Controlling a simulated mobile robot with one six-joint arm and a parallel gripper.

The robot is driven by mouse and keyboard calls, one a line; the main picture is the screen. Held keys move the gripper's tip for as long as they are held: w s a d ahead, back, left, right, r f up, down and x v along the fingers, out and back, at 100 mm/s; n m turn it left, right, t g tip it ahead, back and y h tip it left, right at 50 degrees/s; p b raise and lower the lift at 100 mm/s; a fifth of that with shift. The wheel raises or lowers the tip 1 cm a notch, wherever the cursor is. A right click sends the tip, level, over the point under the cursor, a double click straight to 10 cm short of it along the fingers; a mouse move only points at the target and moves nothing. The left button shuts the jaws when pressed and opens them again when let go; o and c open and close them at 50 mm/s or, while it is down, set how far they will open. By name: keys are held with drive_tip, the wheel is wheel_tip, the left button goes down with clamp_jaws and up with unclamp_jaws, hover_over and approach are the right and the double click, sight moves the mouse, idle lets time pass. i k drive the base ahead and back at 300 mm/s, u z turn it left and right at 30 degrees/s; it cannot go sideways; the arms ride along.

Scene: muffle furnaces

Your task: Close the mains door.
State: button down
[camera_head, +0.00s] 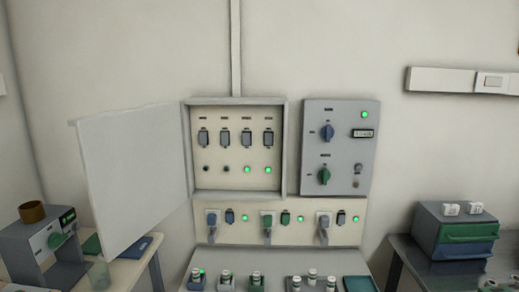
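The mains door (133,178) is a plain light-grey panel hinged at the left side of the mains box (286,150). It stands wide open, swung out to the left. Inside the box, a row of several dark switches (225,139) sits above a row of indicators. The two right indicators (257,170) glow green and the two left ones are dark. My gripper is not in view, so its state and its distance from the door cannot be seen.
A grey control panel (355,145) with two knobs is right of the box. Plugged sockets (267,222) run below. Small vials (256,278) stand on the central bench. A device with a brown cup (33,211) is beside the door's lower left. Stacked drawers (465,232) stand at right.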

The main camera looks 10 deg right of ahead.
sight(132, 158)
drive_tip(key=z, duration=0.05)
drive_tip(key=k, duration=0.45)
drive_tip(key=u, duration=0.3)
drive_tip(key=i, duration=0.9)
drive_tip(key=u, duration=0.7)
